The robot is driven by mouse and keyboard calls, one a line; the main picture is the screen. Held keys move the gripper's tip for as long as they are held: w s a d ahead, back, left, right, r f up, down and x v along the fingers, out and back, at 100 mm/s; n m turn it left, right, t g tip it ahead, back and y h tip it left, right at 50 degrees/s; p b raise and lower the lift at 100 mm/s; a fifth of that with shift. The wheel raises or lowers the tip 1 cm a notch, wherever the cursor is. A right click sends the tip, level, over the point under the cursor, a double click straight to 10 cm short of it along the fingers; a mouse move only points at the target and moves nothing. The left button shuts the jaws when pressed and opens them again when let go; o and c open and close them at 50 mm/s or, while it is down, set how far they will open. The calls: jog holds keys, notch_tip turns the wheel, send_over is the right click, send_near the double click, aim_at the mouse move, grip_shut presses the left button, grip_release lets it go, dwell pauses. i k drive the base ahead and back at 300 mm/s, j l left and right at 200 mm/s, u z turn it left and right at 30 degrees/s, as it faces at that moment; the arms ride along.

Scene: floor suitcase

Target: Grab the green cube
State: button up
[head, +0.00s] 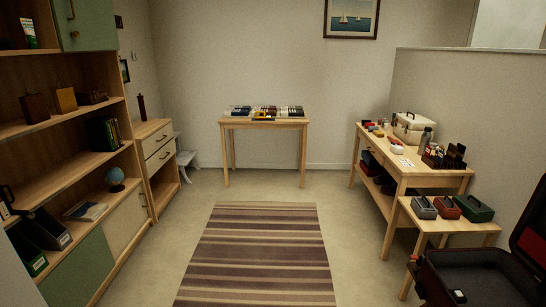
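I cannot make out a clear green cube in the head view. A dark green box with a handle (473,208) stands at the right end of a low wooden table (440,226). A dark red box (443,207) and a grey box (421,207) stand to its left. My gripper is not in view.
An open dark suitcase (475,275) lies at the lower right. A cluttered wooden table (403,178) stands behind the low table. A shelf unit (75,135) lines the left. A table (265,124) with small items stands at the back. The striped rug (258,250) is clear.

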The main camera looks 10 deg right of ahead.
aim_at(473, 209)
jog(key=i+j, duration=0.1)
jog(key=i, duration=0.55)
jog(key=i+j, duration=0.1)
jog(key=i, duration=0.6)
jog(key=i+j, duration=0.15)
jog(key=i, duration=0.5)
jog(key=i+l+z, duration=0.1)
jog(key=i+z, duration=0.3)
jog(key=i, duration=0.15)
jog(key=i+z, duration=0.4)
jog(key=i, duration=0.15)
jog(key=i+j+z, duration=0.25)
jog(key=i+z, duration=0.9)
jog(key=z, duration=0.2)
jog(key=i+j+z, duration=0.2)
jog(key=i+z, duration=0.3)
jog(key=k, duration=0.1)
